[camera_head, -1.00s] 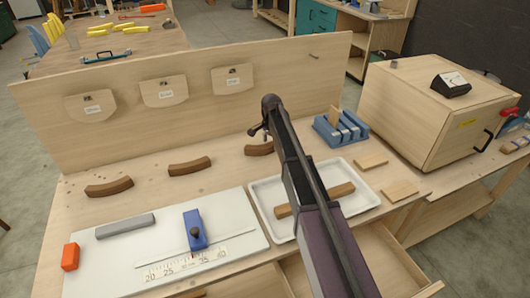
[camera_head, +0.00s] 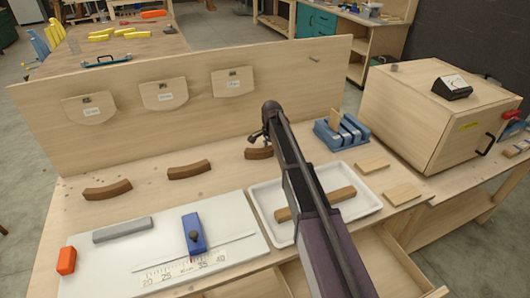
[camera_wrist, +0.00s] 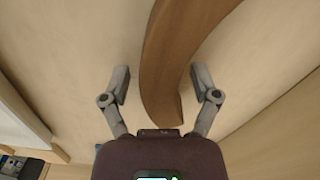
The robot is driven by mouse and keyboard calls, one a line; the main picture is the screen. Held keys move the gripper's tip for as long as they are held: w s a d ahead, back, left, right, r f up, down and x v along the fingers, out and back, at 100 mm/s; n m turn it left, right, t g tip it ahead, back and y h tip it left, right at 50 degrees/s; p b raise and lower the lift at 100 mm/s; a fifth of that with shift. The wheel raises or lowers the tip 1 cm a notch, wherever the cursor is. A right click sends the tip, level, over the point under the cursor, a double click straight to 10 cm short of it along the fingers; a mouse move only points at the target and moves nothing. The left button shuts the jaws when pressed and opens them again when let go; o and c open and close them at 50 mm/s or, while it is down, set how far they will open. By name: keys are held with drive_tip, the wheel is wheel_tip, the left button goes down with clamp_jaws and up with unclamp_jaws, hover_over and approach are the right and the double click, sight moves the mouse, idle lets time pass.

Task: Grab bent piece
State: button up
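Three curved brown wooden pieces lie in a row on the bench: a left one (camera_head: 108,190), a middle one (camera_head: 189,169) and a right one (camera_head: 258,153). My gripper (camera_head: 262,137) is at the right piece and partly covers it in the head view. In the wrist view a bent piece (camera_wrist: 172,62) runs up between and beyond the fingers, with its near end close to the palm. My gripper (camera_wrist: 160,84) is open there, one finger on each side, with a gap on both sides. Whether the fingertips are at the piece's height is unclear.
A white tray (camera_head: 368,205) with a straight wooden bar (camera_head: 335,201) lies below my arm. A blue slotted holder (camera_head: 341,133) and a wooden box (camera_head: 430,125) stand to the right. An upright board (camera_head: 120,130) rises behind the pieces. A measuring board (camera_head: 110,262) is front left.

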sight(271, 148)
clamp_jaws()
drive_tip(key=shift+r, duration=0.1)
wheel_tip(271, 148, up, 3)
drive_tip(key=p, duration=0.3)
drive_tip(key=shift+r, duration=0.1)
drive_tip(key=shift+s+r+p, duration=0.2)
drive_tip(key=shift+r+p, duration=0.1)
drive_tip(key=shift+p, duration=0.2)
drive_tip(key=s+d, duration=0.1)
drive_tip(key=s, duration=0.4)
drive_tip(key=s+d, duration=0.1)
drive_tip(key=s, duration=0.4)
drive_tip(key=s+d+r+p, duration=0.1)
drive_tip(key=s+d, duration=0.1)
drive_tip(key=s, duration=0.3)
drive_tip(key=shift+d, duration=0.1)
